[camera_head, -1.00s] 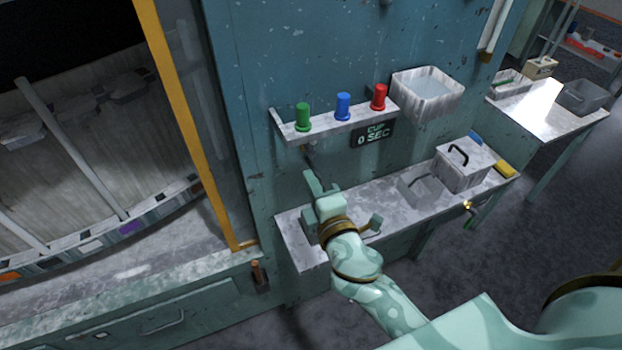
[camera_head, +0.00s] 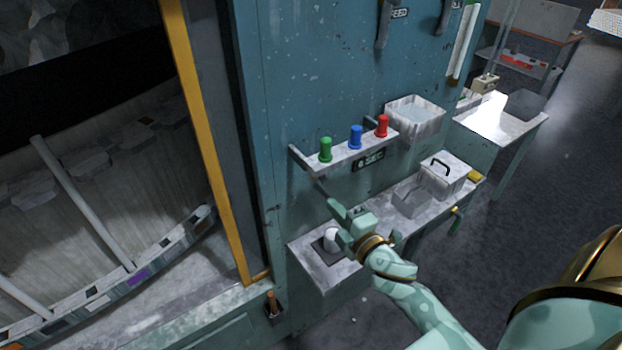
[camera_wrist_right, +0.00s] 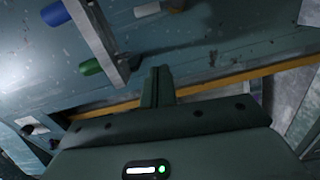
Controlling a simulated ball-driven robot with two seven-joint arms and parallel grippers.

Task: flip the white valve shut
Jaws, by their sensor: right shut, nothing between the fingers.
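My right gripper (camera_head: 333,197) is shut and empty, its fingers pointing toward the teal wall just below the shelf with the colored knobs. The shut fingers also show in the right wrist view (camera_wrist_right: 159,85). In that view, a small white cylindrical piece (camera_wrist_right: 147,10) sits against the wall, apart from the fingertips; it may be the white valve, but I cannot tell. In the head view I cannot make out the valve near the fingers. A white cup-like thing (camera_head: 332,238) stands on a dark square on the lower counter, partly behind my gripper. My left gripper is not in view.
Green (camera_head: 325,149), blue (camera_head: 356,137) and red (camera_head: 382,126) knobs stand on the shelf (camera_head: 345,155) above my gripper. A display (camera_head: 369,161) hangs below it. A white bin (camera_head: 415,120) is to the right. A lidded box (camera_head: 443,176) stands on the counter (camera_head: 318,268).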

